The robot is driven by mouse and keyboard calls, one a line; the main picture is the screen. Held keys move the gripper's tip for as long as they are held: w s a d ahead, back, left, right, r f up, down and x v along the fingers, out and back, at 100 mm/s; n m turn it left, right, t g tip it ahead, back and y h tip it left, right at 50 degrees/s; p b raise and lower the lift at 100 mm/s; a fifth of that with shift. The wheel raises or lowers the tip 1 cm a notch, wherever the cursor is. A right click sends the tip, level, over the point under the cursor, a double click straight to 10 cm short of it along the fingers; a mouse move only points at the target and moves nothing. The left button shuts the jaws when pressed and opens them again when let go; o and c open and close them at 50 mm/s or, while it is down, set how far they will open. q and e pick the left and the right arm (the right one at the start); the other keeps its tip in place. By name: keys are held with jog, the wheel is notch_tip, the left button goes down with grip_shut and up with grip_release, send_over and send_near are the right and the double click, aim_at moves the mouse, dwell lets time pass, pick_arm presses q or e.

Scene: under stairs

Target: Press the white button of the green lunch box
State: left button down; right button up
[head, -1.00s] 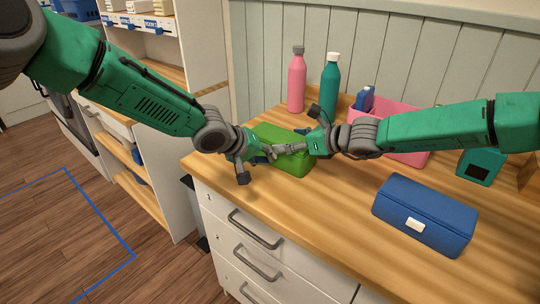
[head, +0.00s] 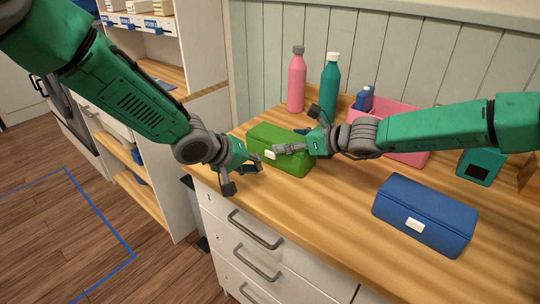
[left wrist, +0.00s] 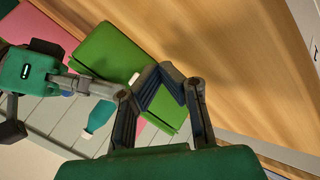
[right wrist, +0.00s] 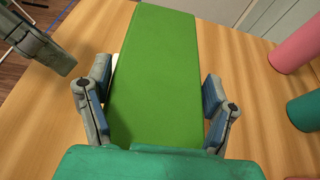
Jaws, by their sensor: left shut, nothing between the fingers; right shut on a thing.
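The green lunch box (head: 262,135) sits closed on the wooden counter, its white button (head: 271,154) on the front face toward the counter edge. My right gripper (head: 297,140) is shut on the lunch box, with one finger on each long side in the right wrist view (right wrist: 158,95). My left gripper (head: 250,168) is shut and empty, in front of the box and left of the button, apart from it. In the left wrist view its fingers (left wrist: 170,85) cover part of the box (left wrist: 112,52).
A blue lunch box (head: 425,205) with a white button lies to the right. Pink (head: 296,80) and teal (head: 329,85) bottles and a pink bin (head: 408,157) stand behind. The counter's front edge is close to my left gripper.

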pick_arm(q)
jog(key=shift+s+a, duration=0.6)
jog(key=shift+s, duration=0.35)
pick_arm(e)
jog(key=shift+s+f, duration=0.1)
jog(key=shift+f, duration=0.4)
jog(key=o, duration=1.2)
pick_arm(q)
jog(key=shift+w, duration=0.1)
pick_arm(e)
jog(key=shift+o, duration=1.1)
jog(key=shift+r, duration=0.1)
